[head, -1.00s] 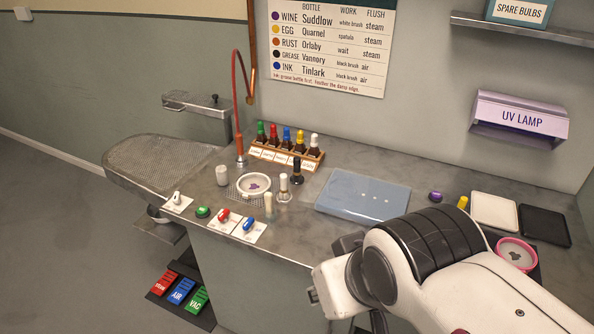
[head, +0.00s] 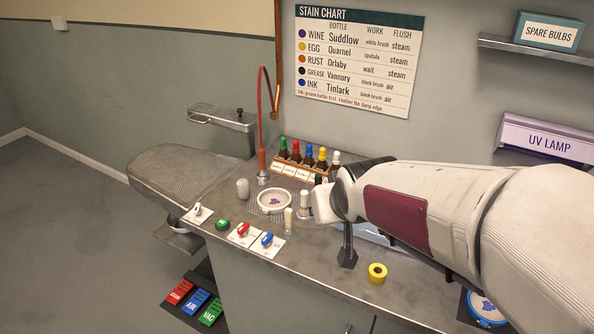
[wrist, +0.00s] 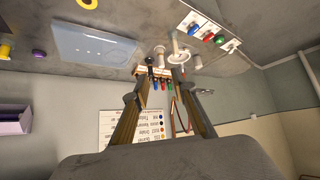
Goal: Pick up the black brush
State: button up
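The black brush (wrist: 150,63) stands upright on the bench by the bottle rack, near the left fingertip in the wrist view. In the head view only a dark sliver of the black brush (head: 318,179) shows beside my wrist, which hides the rest. My gripper (wrist: 164,76) is open, with its two dark fingers apart and pointing toward the brush and the rack. I cannot tell how far the tips are from the brush. A white-topped brush (head: 304,202) and a cream-topped upright tool (head: 289,220) stand just left of my wrist.
The bottle rack (head: 301,174) is close behind the brushes. A round white dish (head: 274,211) lies to their left. The blue mat (wrist: 93,40) shows in the wrist view. The stain chart (head: 357,62) hangs on the wall.

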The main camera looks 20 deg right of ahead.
jog(key=w+d+f+t, duration=0.1)
jog(key=w+d+f, duration=0.2)
jog(key=w+f, duration=0.2)
jog(key=w+d+f+t, duration=0.2)
jog(key=w+f, duration=0.4)
jog(key=w, duration=0.5)
jog(key=w+d+f+t, duration=0.1)
jog(key=w+d+f, duration=0.3)
jog(key=w, duration=0.4)
jog(key=shift+f+t+h, duration=0.3)
jog(key=shift+f, duration=0.45)
jog(key=shift+w+d+f, duration=0.25)
jog(key=shift+w+f, duration=0.05)
jog(key=shift+f, duration=0.35)
jog(key=shift+w, duration=0.15)
jog(key=shift+x, duration=1.15)
jog(key=shift+f, duration=0.1)
jog(key=shift+x, duration=2.6)
jog(key=shift+d, duration=0.1)
